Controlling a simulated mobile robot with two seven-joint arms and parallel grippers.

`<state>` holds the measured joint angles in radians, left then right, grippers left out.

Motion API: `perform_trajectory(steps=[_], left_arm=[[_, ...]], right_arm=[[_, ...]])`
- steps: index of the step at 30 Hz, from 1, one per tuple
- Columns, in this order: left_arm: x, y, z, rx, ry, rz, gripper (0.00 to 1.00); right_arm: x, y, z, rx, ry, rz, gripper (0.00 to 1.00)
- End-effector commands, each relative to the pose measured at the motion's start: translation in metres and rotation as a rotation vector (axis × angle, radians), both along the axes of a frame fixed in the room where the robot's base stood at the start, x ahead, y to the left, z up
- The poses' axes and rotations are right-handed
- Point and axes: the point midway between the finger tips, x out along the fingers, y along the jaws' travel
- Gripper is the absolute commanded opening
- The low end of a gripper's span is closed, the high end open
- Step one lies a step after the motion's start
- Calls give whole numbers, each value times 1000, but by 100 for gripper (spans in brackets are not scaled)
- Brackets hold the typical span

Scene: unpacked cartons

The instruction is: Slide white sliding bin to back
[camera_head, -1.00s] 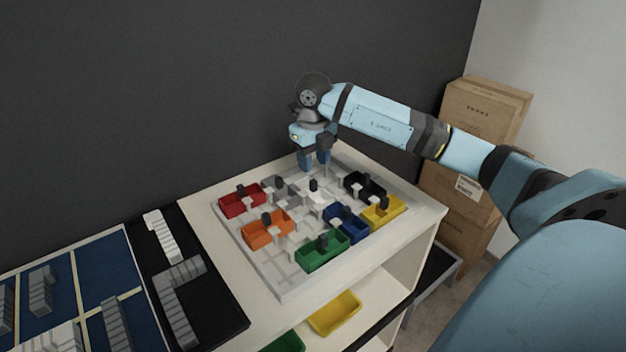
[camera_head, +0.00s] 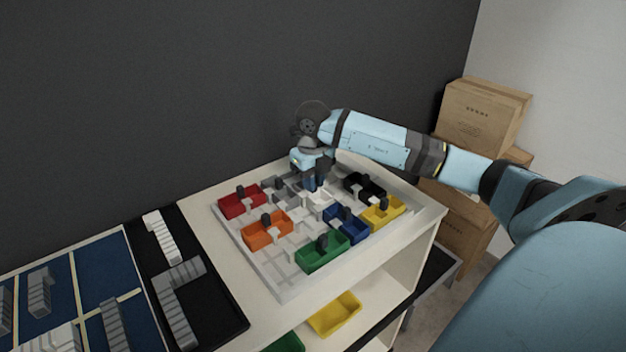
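The white sliding bin (camera_head: 319,198) sits near the middle of the grid tray (camera_head: 283,288) on the shelf top. My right gripper (camera_head: 314,187) is directly over the white bin, pointing down, with its fingers at the height of the bin's dark knob. The fingers hide the knob, so I cannot tell whether they are closed on it. The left gripper is not in view.
Red (camera_head: 241,201), orange (camera_head: 267,230), green (camera_head: 322,251), blue (camera_head: 347,224), yellow (camera_head: 382,212), black (camera_head: 365,187) and grey (camera_head: 281,188) bins surround the white one. A dark wall stands behind. Stacked cartons (camera_head: 478,118) stand at the right.

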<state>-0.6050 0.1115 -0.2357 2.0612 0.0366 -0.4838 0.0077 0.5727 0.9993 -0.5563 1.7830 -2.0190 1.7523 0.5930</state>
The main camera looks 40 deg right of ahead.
Motion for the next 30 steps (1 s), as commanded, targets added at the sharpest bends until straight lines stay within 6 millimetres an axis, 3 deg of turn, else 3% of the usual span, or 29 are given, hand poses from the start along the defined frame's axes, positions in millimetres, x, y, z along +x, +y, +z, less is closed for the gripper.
perform_trajectory(steps=[5,15,26,27,30], left_arm=[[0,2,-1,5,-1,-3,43],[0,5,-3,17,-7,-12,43],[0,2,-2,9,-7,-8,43],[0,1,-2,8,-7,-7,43],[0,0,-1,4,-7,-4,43]], right_arm=[[6,-1,0,1,-1,-1,0],[59,-6,1,1,-1,-2,0],[65,-8,2,-1,-5,-3,0],[65,-8,2,-1,-6,-3,19],[65,-8,2,-1,-5,-3,42]])
